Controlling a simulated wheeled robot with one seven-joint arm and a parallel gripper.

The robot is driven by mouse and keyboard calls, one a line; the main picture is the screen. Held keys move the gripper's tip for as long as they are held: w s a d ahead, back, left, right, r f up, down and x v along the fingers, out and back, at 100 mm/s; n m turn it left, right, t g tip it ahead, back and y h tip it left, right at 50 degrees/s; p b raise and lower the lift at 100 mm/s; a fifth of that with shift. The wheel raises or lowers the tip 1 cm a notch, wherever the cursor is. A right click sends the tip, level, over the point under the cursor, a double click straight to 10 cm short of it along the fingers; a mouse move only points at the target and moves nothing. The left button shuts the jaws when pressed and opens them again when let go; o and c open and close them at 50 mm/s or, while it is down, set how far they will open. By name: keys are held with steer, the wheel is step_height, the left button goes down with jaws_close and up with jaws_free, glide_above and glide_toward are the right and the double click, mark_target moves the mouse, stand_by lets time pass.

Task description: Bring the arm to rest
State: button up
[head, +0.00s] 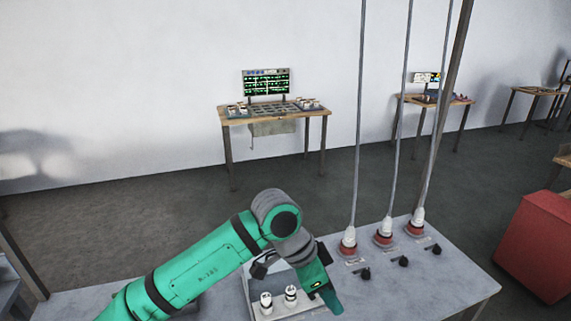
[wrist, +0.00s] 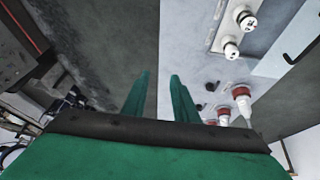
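My gripper (head: 330,298) hangs at the end of my green arm, low in the head view, above the grey table (head: 400,290). In the wrist view its two green fingers (wrist: 159,80) stand apart with a clear gap. Nothing is between them, so it is open and empty. In the head view it is just right of a light tray (head: 252,290) holding two white cylindrical pieces with dark markings (head: 265,304). My arm is bent at the elbow and covers part of the table and tray.
Several red-and-white fittings (head: 348,242) stand on the table under hanging cables, with small black knobs (head: 403,262) before them. A red cabinet (head: 535,250) is at the right. A wooden desk (head: 270,112) with a screen (head: 265,82) stands by the wall. Open floor lies between.

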steer(key=w+d+r+n+t+h, duration=0.3)
steer(key=d+t+h, duration=0.2)
steer(key=d, duration=0.3)
steer(key=w+d+r+n+t+h, duration=0.2)
steer(key=d+n+t+h, duration=0.2)
steer(key=d+h, duration=0.3)
steer(key=s+a+f+n+t+y, duration=0.45)
steer(key=a+f+n+y, duration=0.2)
steer(key=f, duration=0.35)
steer(key=s+a+f+n+t+y, duration=0.45)
steer(key=s+f+n+y, duration=0.2)
steer(key=f, duration=0.35)
steer(key=s+a+f+m+g+y, duration=0.1)
steer(key=s+a, duration=0.3)
steer(key=s, duration=0.4)
steer(key=s+a+f+m+y, duration=0.2)
steer(key=s+a, duration=0.3)
steer(key=s, duration=0.4)
steer(key=s+a+f+m+g+y, duration=0.1)
steer(key=s+a+f, duration=0.2)
steer(key=s, duration=0.6)
steer(key=shift+a+m+g, duration=0.3)
steer(key=shift+a, duration=0.5)
